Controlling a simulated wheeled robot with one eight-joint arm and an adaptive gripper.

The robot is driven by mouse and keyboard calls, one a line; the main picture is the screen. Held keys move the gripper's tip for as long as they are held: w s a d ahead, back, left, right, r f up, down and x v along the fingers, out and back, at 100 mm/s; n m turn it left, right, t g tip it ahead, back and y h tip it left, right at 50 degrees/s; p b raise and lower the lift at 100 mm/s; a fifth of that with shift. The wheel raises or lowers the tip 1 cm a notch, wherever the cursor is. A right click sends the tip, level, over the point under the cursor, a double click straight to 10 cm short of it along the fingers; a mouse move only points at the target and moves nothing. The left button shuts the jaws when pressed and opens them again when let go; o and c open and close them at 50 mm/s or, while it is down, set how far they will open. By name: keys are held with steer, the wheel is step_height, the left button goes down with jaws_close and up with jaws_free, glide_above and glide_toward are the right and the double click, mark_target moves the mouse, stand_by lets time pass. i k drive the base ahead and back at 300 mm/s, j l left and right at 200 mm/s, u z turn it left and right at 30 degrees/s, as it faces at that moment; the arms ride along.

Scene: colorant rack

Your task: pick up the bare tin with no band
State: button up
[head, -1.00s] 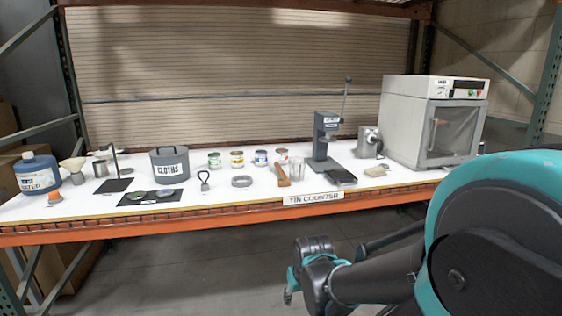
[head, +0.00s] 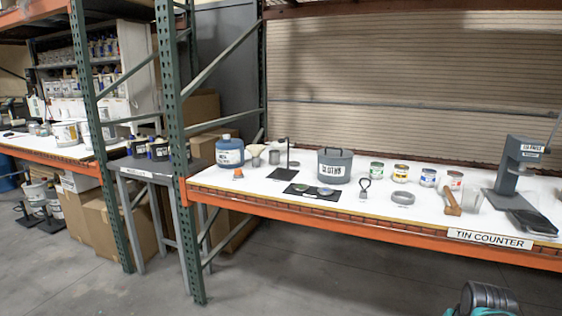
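Several small tins stand in a row on the white tin counter (head: 300,207): a green-banded tin (head: 376,172), a yellow-banded tin (head: 400,173), a blue-banded tin (head: 428,178) and a red-banded tin (head: 454,180). A plain grey metal cup or tin (head: 274,157) stands further left, by a dark stand; I cannot tell whether it is the bare tin. Small plain metal containers also stand on the far left bench, too small to make out. Only a dark and teal part of my arm shows at the bottom right; my gripper's fingers are not visible.
The counter also holds a blue jug (head: 230,152), a grey cloths bin (head: 335,166), a grey ring (head: 403,198), a wooden-handled tool (head: 452,203) and a grey press (head: 518,168). A green rack post (head: 178,150) stands between counter and left benches. Floor in front is clear.

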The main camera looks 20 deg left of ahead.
mark_target(274, 156)
steer(key=i+j, duration=0.1)
steer(key=j, duration=0.5)
steer(key=j+z, duration=0.15)
steer(key=j, duration=0.5)
steer(key=i, duration=0.05)
